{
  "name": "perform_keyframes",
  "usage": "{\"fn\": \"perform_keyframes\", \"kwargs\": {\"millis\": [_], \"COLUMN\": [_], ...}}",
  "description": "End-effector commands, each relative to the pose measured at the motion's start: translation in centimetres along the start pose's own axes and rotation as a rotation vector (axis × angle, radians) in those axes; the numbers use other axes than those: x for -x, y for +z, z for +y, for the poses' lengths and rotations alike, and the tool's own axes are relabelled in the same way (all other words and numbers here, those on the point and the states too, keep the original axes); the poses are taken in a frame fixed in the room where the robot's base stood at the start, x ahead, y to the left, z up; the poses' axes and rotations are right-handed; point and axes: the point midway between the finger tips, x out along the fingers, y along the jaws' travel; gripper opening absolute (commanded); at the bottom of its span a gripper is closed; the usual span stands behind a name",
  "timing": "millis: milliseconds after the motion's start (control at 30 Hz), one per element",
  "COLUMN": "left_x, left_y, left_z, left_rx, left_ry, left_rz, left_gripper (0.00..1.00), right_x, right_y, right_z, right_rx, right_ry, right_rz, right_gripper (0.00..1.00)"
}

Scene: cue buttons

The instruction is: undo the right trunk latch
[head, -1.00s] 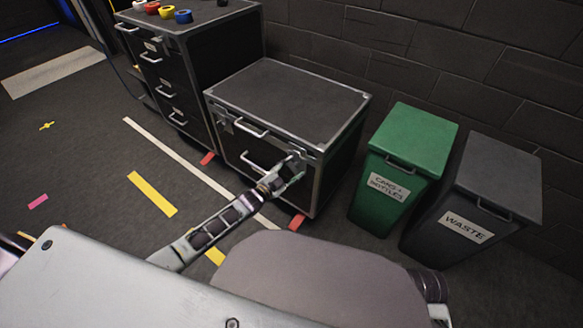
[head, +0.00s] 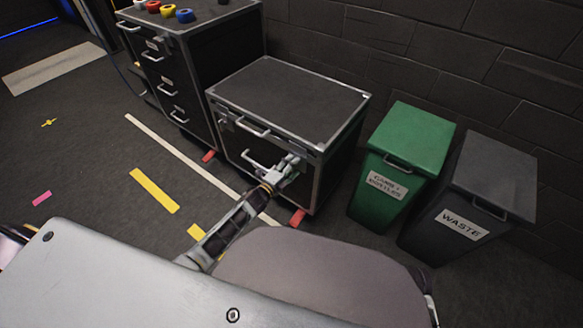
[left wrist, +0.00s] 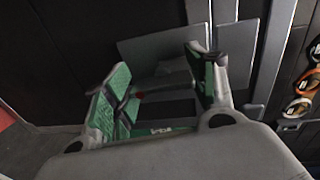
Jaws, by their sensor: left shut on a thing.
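The trunk (head: 290,95) is a low black case with metal edges. Two silver bar handles and a left latch (head: 226,124) show on its front. My left gripper (head: 292,162) is at the upper right of that front, where the right latch sits, and hides the latch in the head view. In the left wrist view the green-padded fingers (left wrist: 165,92) stand around a dark piece in front of flat grey metal plates (left wrist: 160,45). The gripper is shut on the right latch; the exact contact is hard to see. My right gripper is not in view.
A green bin (head: 405,150) and a grey waste bin (head: 480,190) stand right of the trunk. A drawer cabinet (head: 185,85) with coloured buttons on top stands to its left. A brick wall is behind. The floor at left is clear, with tape marks.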

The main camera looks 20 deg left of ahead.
Motion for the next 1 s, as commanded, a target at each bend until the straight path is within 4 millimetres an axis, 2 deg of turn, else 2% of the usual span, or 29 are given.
{"fn": "perform_keyframes", "kwargs": {"millis": [233,667,700,833,1000], "left_x": [0.06,0.06,0.06,0.04,0.03], "left_y": [-0.07,-0.08,-0.08,-0.05,-0.03], "left_z": [0.14,0.15,0.15,0.11,0.04], "left_rx": [-0.071,-0.083,-0.082,-0.082,-0.081], "left_ry": [0.002,0.003,0.003,0.002,0.001], "left_rz": [-0.008,-0.008,-0.008,-0.008,-0.008], "left_gripper": [0.33,0.33,0.62,0.78,0.79], "right_x": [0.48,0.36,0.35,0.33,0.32], "right_y": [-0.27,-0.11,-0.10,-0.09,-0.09], "right_z": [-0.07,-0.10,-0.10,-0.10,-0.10], "right_rx": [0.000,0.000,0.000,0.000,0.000], "right_ry": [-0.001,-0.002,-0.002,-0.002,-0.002], "right_rz": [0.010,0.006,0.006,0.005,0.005], "right_gripper": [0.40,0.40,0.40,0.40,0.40]}}
